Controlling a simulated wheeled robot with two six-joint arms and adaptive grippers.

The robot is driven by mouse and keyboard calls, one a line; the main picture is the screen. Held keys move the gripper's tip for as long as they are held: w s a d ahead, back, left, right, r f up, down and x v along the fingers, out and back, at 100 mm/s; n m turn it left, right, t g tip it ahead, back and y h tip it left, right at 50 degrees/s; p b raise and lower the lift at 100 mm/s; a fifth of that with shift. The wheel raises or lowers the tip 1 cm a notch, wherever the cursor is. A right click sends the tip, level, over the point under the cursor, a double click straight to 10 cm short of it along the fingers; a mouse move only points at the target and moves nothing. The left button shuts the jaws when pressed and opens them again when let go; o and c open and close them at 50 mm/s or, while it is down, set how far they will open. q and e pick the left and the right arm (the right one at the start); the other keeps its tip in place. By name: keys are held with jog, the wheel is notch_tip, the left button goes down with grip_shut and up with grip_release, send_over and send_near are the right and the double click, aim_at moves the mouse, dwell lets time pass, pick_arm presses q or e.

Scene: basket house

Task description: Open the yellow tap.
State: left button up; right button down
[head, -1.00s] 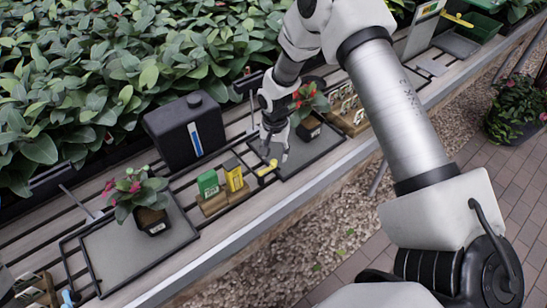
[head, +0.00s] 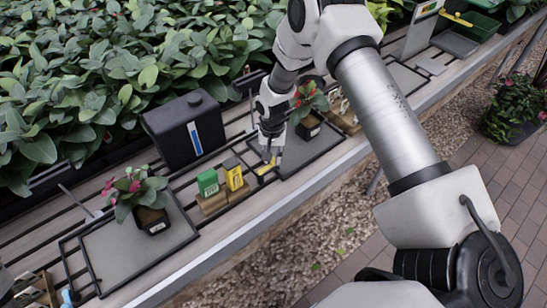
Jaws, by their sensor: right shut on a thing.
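The yellow tap (head: 264,169) is a small yellow piece low over the slatted bench, just right of two small boxes. My right gripper (head: 268,158) points down at it from above and is shut on it. The fingers hide part of the tap, and its lever position is too small to tell. My left gripper is not in view.
A black tank (head: 184,130) with a blue strip stands behind left. A green box (head: 208,183) and a yellow box (head: 233,174) stand in a wooden holder beside the tap. Potted flowers (head: 307,125) stand close right of my gripper, on a grey tray (head: 318,146).

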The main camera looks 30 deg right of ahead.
jog(key=c, duration=1)
grip_release()
notch_tip(320, 180, up, 12)
